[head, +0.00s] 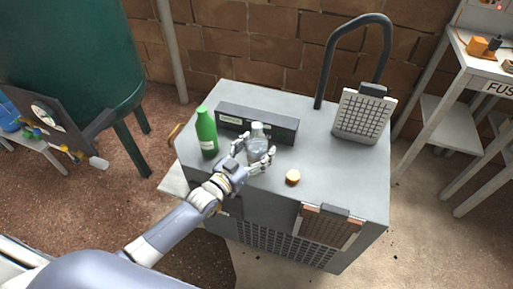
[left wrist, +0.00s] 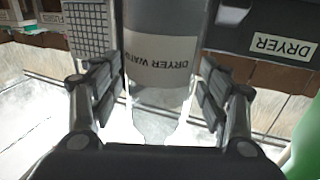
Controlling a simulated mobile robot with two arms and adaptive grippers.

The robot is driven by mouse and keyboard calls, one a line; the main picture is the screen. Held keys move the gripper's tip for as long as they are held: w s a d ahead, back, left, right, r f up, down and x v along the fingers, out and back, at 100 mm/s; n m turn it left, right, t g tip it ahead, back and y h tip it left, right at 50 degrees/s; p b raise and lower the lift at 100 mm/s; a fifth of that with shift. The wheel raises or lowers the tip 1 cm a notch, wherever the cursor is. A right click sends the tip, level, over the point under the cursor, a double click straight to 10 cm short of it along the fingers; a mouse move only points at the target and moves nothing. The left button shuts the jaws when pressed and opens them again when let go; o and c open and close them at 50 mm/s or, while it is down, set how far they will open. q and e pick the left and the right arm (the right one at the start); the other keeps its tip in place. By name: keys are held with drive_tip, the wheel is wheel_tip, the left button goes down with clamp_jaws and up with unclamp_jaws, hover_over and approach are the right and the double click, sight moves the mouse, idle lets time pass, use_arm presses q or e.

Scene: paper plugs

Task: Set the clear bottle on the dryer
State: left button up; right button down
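The clear bottle (head: 257,146) stands on the grey cabinet top, in front of the long dark box. In the left wrist view its body (left wrist: 160,65) carries an upside-down label reading DRYER WATER. My left gripper (head: 254,160) has its fingers on both sides of the bottle; the left wrist view (left wrist: 160,95) shows the pads very close to it, and I cannot tell whether they press on it. A long dark box (head: 275,130) lies behind the bottle; a DRYER label (left wrist: 283,46) shows on a dark box in the wrist view. My right gripper is out of view.
A green bottle (head: 206,133) stands left of my gripper, and a small orange-topped item (head: 292,177) lies to the right. A grilled panel (head: 362,116) stands at the back right by a dark curved pipe (head: 330,55). The cabinet's right front top (head: 345,180) is clear.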

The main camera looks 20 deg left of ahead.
use_arm(q)
drive_tip(key=shift+r, duration=0.2)
drive_tip(key=shift+s+a+f, duration=0.1)
drive_tip(key=shift+s+f, duration=0.05)
drive_tip(key=shift+s, duration=0.15)
drive_tip(key=v, duration=1.1)
drive_tip(key=shift+s, duration=0.2)
